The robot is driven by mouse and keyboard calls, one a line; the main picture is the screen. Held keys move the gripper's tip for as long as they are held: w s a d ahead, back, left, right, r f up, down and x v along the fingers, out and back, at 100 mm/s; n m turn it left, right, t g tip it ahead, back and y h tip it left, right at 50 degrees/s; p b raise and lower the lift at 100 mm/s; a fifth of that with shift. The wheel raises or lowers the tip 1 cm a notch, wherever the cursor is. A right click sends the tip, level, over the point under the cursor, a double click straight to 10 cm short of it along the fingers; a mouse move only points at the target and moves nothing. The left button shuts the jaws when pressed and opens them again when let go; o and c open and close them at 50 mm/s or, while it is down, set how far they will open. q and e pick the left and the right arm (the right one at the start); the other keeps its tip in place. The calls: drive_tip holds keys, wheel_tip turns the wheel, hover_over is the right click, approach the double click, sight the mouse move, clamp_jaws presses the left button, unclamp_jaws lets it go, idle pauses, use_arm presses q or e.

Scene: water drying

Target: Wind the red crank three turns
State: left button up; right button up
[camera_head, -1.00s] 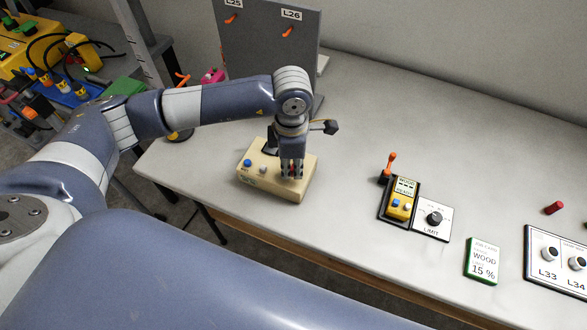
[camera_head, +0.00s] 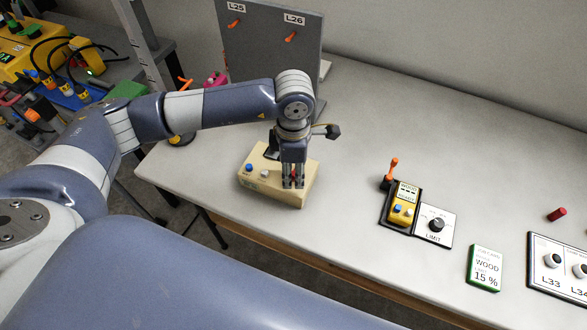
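A beige box (camera_head: 279,190) with a blue button (camera_head: 249,168) and a white button (camera_head: 265,174) stands near the table's front edge at centre left. My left gripper (camera_head: 293,183) points down over the right part of this box. Bits of red show at its fingers; I cannot tell whether they are the red crank or part of the gripper. The fingers look close together, but their grip is too small to make out. A crank is not clearly visible, and the gripper hides that part of the box. My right gripper is not in view.
A grey panel (camera_head: 262,60) with orange levers stands behind my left arm. To the right are a yellow meter (camera_head: 403,211) in a black holder, a limit dial (camera_head: 436,225), a green-edged wood card (camera_head: 485,267) and a dark red cylinder (camera_head: 557,214). The table's back middle is clear.

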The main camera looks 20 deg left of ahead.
sight(293, 173)
use_arm(q)
wheel_tip(293, 173, up, 12)
idle(0.4)
idle(0.5)
